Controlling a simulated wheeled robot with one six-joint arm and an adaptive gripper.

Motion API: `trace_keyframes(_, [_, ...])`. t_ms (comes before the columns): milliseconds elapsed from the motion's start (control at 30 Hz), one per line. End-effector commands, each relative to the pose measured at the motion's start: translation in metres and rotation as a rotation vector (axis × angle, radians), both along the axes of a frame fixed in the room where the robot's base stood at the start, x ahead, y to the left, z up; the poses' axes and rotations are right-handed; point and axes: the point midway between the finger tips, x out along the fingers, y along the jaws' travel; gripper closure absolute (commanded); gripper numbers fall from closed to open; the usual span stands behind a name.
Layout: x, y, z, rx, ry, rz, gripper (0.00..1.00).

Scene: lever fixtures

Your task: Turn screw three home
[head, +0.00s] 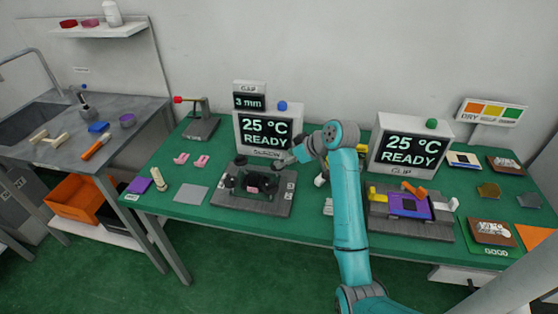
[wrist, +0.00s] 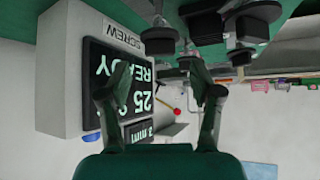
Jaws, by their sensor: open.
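The screw fixture (head: 262,205) is a dark grey plate on the green table, with several black knobs standing around a raised frame. Small white labels lie beside the knobs, but I cannot read which one is three. My gripper (head: 284,159) is open and empty above the back right of the fixture, in front of the screw display. In the wrist view, which is upside down, the space between my fingers (wrist: 158,92) is empty. Black knobs (wrist: 160,38) show beyond the fingertips, apart from them; the fixture is only partly in view there.
The screw display (head: 266,129) reads 25 °C READY and stands close behind my gripper, under a gap display (head: 249,100) reading 3 mm. A clip fixture (head: 410,220) is to the right. Pink clips (head: 200,161) and a grey mat (head: 191,195) lie left.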

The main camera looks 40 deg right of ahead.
Motion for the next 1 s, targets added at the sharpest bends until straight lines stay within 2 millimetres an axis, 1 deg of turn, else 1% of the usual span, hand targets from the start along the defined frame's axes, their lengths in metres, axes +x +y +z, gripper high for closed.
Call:
trace_keyframes(100, [0.013, 0.004, -0.014, 0.002, 0.002, 0.002, 0.35])
trace_keyframes(300, [0.027, 0.006, -0.027, 0.001, 0.0, -0.001, 0.35])
trace_keyframes(433, [0.03, 0.007, -0.03, 0.0, 0.001, -0.001, 0.35])
trace_keyframes(667, [0.03, 0.007, -0.03, -0.001, 0.0, -0.001, 0.35])
trace_keyframes(700, [0.03, 0.007, -0.03, -0.001, 0.0, -0.001, 0.4])
trace_keyframes(767, [0.03, 0.007, -0.03, -0.001, 0.0, -0.001, 0.55])
trace_keyframes(800, [0.03, 0.007, -0.03, -0.001, 0.0, -0.001, 0.65])
trace_keyframes(867, [0.03, 0.007, -0.03, 0.0, 0.0, -0.001, 0.8])
trace_keyframes(900, [0.03, 0.007, -0.03, 0.0, 0.0, -0.001, 0.9])
trace_keyframes(933, [0.03, 0.007, -0.03, -0.001, 0.0, -0.001, 0.95])
trace_keyframes(1000, [0.03, 0.007, -0.03, 0.0, 0.0, -0.001, 0.95])
